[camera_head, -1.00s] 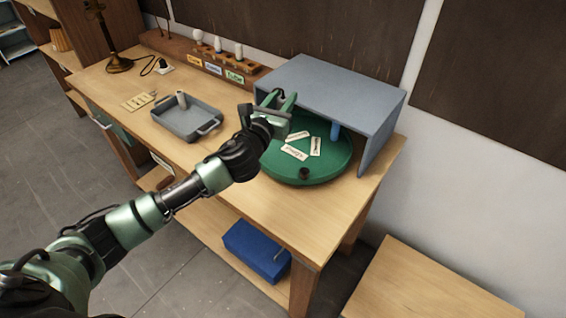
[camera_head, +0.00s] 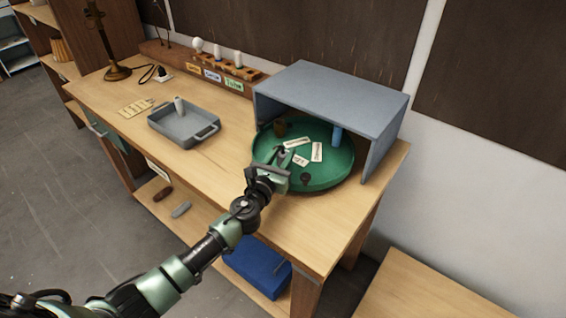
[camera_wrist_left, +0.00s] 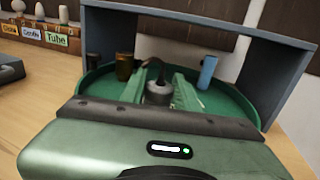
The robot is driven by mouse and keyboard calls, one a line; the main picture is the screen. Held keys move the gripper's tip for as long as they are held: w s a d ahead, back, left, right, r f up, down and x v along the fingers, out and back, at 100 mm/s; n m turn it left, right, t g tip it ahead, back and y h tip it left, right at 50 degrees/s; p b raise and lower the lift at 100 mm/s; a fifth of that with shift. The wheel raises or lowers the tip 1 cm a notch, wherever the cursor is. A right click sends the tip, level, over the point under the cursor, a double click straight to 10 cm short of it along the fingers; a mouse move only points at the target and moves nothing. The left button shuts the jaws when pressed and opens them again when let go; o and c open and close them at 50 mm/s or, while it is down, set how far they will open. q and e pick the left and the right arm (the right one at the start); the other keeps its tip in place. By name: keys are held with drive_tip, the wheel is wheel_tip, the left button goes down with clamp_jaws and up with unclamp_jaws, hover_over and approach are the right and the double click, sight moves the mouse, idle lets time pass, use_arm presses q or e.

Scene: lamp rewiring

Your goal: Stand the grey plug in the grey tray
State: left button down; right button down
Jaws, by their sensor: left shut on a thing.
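My left gripper (camera_head: 281,158) is over the near left part of the green round tray. It is shut on the grey plug (camera_wrist_left: 158,92), a dark grey piece with a black cord curving from its top in the left wrist view. The green fingers stand either side of it. Whether it touches the green tray I cannot tell. The grey tray (camera_head: 161,131) lies on the bench to the left of the gripper, with a pale upright cylinder (camera_head: 180,106) in it. My right gripper is not in view.
The green round tray (camera_head: 325,182) sits partly under a grey open-fronted hood (camera_head: 335,90). It bears a brown cup (camera_head: 280,128), a blue cylinder (camera_head: 336,135), a small dark piece (camera_head: 305,178) and paper labels. Bare bench top lies between the two trays.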

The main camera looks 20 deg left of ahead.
use_arm(q)
drive_tip(key=shift+f, duration=0.95)
drive_tip(key=shift+f+b, duration=0.15)
drive_tip(key=shift+b, duration=0.25)
drive_tip(key=c, duration=1.1)
unclamp_jaws()
drive_tip(key=shift+o, duration=0.2)
